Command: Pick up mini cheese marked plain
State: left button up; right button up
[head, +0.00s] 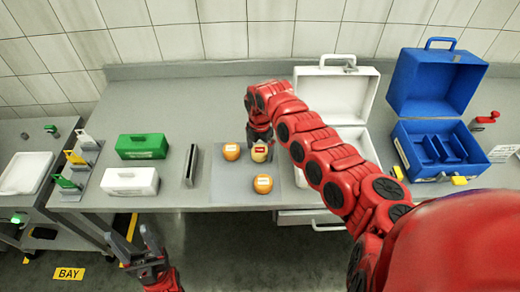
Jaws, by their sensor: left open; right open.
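Three mini cheeses sit on a grey mat (225,180) on the counter: an orange one (231,152) with a white label, a paler yellow one (259,154) with a red label, and an orange one (263,185) with a white label nearer the front edge. The label words are too small to read, so I cannot tell which is plain. My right gripper (260,139) is open, pointing down at the paler cheese's far side; I cannot tell whether they touch. My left gripper (145,252) is open and empty, low in front of the counter.
A slotted metal holder (191,167) stands left of the mat. Further left are a green case (142,146) and a white case (130,181). An open white case (335,95) stands behind my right arm. An open blue toolbox (438,150) is at the right.

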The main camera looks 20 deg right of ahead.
jog(key=shift+f, duration=0.3)
jog(key=c, duration=1.4)
